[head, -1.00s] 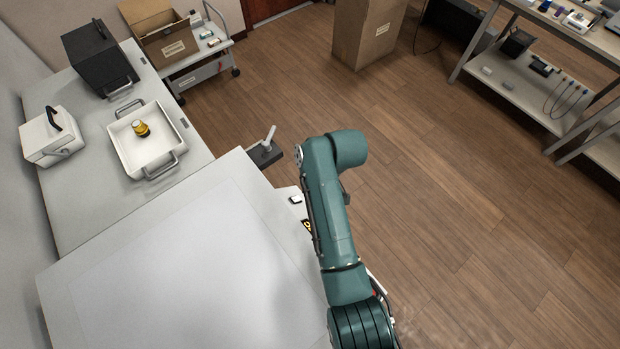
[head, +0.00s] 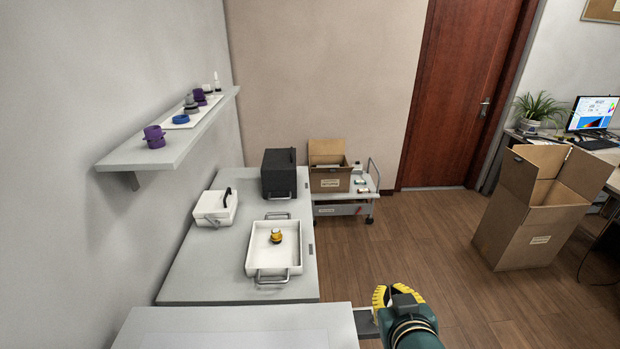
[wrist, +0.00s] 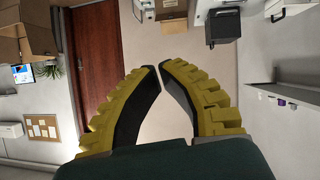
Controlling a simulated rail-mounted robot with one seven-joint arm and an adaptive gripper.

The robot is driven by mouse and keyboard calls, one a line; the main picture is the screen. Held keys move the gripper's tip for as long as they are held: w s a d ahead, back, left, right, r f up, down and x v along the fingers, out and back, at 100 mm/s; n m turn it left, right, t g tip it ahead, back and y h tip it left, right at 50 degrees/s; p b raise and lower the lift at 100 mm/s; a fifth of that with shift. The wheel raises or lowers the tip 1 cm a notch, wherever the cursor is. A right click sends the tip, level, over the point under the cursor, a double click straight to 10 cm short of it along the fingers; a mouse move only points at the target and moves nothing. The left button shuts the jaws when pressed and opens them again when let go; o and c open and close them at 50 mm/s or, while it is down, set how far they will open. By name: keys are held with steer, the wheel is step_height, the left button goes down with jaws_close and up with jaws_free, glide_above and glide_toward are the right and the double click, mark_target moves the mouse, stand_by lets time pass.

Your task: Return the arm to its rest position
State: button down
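My gripper (head: 381,294) shows at the bottom right of the head view, its yellow ribbed fingers at the end of my green arm. In the wrist view its two fingertips (wrist: 160,67) come together with only a sliver between them and nothing held. The gripper is in the air, to the right of the near table, clear of the objects. Most of my arm is out of view.
A white tray (head: 293,270) with a yellow-and-black item (head: 277,237) sits on the left table. A white box (head: 215,208) and a black box (head: 280,173) stand nearby. A cardboard box (head: 518,230) stands on the right. Open floor (head: 420,240) lies between.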

steer(key=s+a+r+t+p, duration=0.1)
steer(key=s+a+r+t, duration=0.3)
steer(key=r, duration=0.5)
steer(key=s+a+r+m+t, duration=0.1)
steer(key=s+a+r+t, duration=0.15)
steer(key=s+r, duration=0.5)
steer(key=s+a+r+t+p, duration=0.1)
steer(key=s+a+r+t, duration=0.25)
steer(key=r, duration=0.75)
step_height(320, 180, up, 26)
steer(key=w+p, duration=0.1)
steer(key=p, duration=2.5)
steer(key=shift+d+f+y, duration=0.2)
steer(key=shift+d+y, duration=0.1)
steer(key=shift+d, duration=0.15)
steer(key=shift+f, duration=0.1)
